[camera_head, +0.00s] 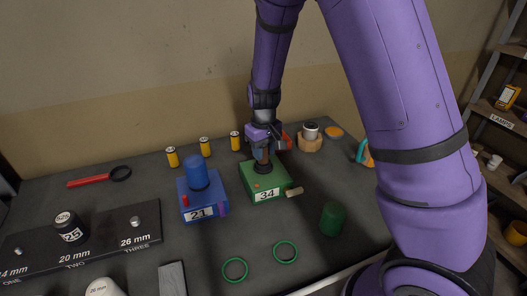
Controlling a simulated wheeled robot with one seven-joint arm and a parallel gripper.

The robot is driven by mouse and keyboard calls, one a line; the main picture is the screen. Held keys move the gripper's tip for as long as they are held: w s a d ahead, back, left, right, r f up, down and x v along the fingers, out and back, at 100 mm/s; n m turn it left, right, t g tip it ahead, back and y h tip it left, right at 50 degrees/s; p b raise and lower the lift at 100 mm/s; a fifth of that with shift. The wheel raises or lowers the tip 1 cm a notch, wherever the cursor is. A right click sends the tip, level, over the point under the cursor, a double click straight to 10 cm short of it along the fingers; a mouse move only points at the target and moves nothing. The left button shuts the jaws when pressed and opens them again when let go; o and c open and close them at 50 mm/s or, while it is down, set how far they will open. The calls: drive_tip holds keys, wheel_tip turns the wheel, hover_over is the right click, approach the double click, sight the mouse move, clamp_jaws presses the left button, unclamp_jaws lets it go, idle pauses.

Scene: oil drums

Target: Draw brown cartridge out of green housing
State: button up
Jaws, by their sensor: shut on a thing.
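The green housing (278,179), a block labelled 34, stands on the dark table in the middle of the view. A black collar (263,168) sits on its top. My gripper (263,150) points down right above the collar. Its fingers are closed around the brown cartridge (261,157), of which only a small part shows. The cartridge's lower end is hidden, so I cannot tell how deep it sits in the housing. A small tan peg (294,192) sticks out at the housing's right front side.
A blue block (203,194) labelled 21 with a blue cylinder stands close on the left. Several yellow cans (204,147) stand behind. A wooden holder (310,142) is behind right.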

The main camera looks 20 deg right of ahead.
drive_tip(key=shift+r, duration=0.15)
drive_tip(key=shift+r, duration=1.85)
